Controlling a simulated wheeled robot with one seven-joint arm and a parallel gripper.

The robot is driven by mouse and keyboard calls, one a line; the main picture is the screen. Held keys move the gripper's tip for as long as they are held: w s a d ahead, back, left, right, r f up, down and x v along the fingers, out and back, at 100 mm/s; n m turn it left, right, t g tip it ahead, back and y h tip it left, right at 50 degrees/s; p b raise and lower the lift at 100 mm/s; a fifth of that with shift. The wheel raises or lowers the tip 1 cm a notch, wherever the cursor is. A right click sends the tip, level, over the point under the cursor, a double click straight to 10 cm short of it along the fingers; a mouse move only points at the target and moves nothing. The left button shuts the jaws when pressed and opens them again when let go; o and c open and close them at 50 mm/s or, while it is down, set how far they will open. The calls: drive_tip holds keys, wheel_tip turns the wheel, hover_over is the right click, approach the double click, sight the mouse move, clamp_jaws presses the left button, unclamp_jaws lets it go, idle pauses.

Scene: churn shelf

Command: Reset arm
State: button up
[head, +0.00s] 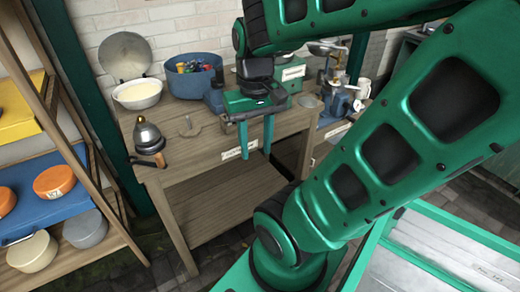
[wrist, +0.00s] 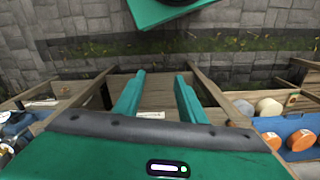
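My gripper (head: 256,153) hangs in front of the wooden table (head: 225,192), its green fingers pointing down past the front edge. The fingers are apart with nothing between them. In the wrist view my gripper (wrist: 161,76) is also open and empty, with the wooden table and a small white label (wrist: 150,115) beyond the fingers. My green arm reaches across the right half of the head view and hides part of the place behind it.
On the table stand a kettle-like metal pot (head: 148,137), a white bowl (head: 137,94) and a blue tub (head: 195,77) of colourful items. A shelf with orange round containers (head: 54,180) stands at left. The table's lower shelf (head: 230,205) is bare.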

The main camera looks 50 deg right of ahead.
drive_tip(key=shift+s+d+f+m, duration=0.15)
drive_tip(key=shift+s+f, duration=0.1)
drive_tip(key=shift+s, duration=0.35)
drive_tip(key=shift+s+d+f+m, duration=0.1)
drive_tip(key=shift+s+f+m, duration=0.1)
drive_tip(key=shift+s, duration=0.4)
idle(0.4)
